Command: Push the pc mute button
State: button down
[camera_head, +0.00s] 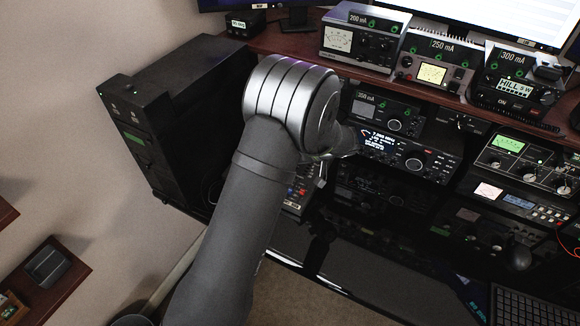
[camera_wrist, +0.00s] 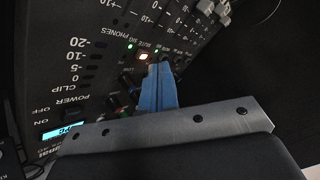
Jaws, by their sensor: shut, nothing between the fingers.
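In the wrist view a dark mixer panel (camera_wrist: 95,50) fills the upper left, seen tilted, with printed words such as PHONES, MUTE, CLIP and POWER. A small button (camera_wrist: 143,57) glows whitish red near the MUTE print. I cannot read for sure which label belongs to it. My gripper (camera_wrist: 160,68) has blue fingers, shut together and empty. Their tips are at the panel just right of the glowing button and hide part of the row there; contact cannot be told. In the head view part of the mixer (camera_head: 298,192) shows beside my arm, which hides the rest.
A green light (camera_wrist: 130,46) and small knobs (camera_wrist: 126,82) sit close to the fingers. In the head view radios (camera_head: 405,155) stand right of my arm, and a black computer tower (camera_head: 180,115) stands to its left. The floor at lower left is clearer.

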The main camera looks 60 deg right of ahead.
jog(key=shift+f, duration=0.15)
jog(key=shift+f, duration=0.25)
jog(key=shift+f, duration=0.3)
dwell(0.8)
dwell(0.3)
jog(key=shift+r, duration=0.75)
jog(key=shift+a+r, duration=0.15)
jog(key=shift+r, duration=1.1)
jog(key=shift+a+r, duration=0.15)
jog(key=shift+r, duration=1.05)
